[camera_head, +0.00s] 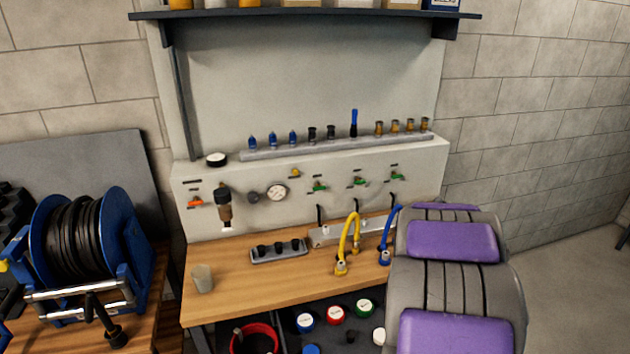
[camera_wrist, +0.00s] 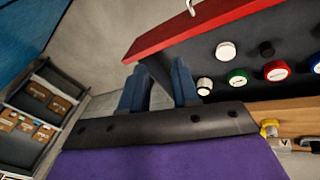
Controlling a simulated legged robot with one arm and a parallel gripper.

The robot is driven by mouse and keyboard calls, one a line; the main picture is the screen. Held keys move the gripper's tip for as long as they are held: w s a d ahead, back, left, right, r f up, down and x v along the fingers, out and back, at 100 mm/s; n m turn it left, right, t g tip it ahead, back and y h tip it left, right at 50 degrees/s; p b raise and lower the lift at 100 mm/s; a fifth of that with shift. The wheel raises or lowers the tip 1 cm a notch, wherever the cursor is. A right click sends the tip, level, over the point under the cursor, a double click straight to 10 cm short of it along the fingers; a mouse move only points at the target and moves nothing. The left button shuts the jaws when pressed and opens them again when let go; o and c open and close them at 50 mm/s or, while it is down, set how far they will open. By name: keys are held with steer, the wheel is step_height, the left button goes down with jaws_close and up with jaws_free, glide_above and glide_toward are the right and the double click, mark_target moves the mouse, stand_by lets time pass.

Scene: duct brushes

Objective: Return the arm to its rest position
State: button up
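My arm shows at the right of the head view as grey links with purple panels (camera_head: 452,242), beside the right end of the wooden bench. It hides that end of the bench. My gripper is out of sight in the head view. In the wrist view my gripper (camera_wrist: 160,68) shows two blue fingers standing apart with nothing between them, so it is open and empty. Behind the fingers are a dark panel with a red edge (camera_wrist: 190,30) and several round coloured caps.
The wooden bench (camera_head: 235,262) holds a cup (camera_head: 203,279), a dark block (camera_head: 279,250), a yellow hose (camera_head: 349,240) and a blue hose (camera_head: 390,236). A blue hose reel (camera_head: 80,240) stands at left. A red bucket (camera_head: 254,338) is below. The floor at right looks clear.

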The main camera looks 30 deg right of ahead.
steer(key=w+a+r+n, duration=0.2)
steer(key=a+r, duration=0.5)
steer(key=a, duration=0.4)
steer(key=s+a+r+n+y, duration=0.2)
steer(key=s+a+r, duration=0.2)
steer(key=a, duration=0.8)
steer(key=s+a+r+n+g+y, duration=0.1)
steer(key=s+a, duration=0.5)
steer(key=a, duration=0.7)
step_height(320, 180, up, 3)
steer(key=shift+s+n+g+y, duration=0.35)
steer(key=shift+n+y, duration=0.35)
steer(key=shift+n, duration=0.5)
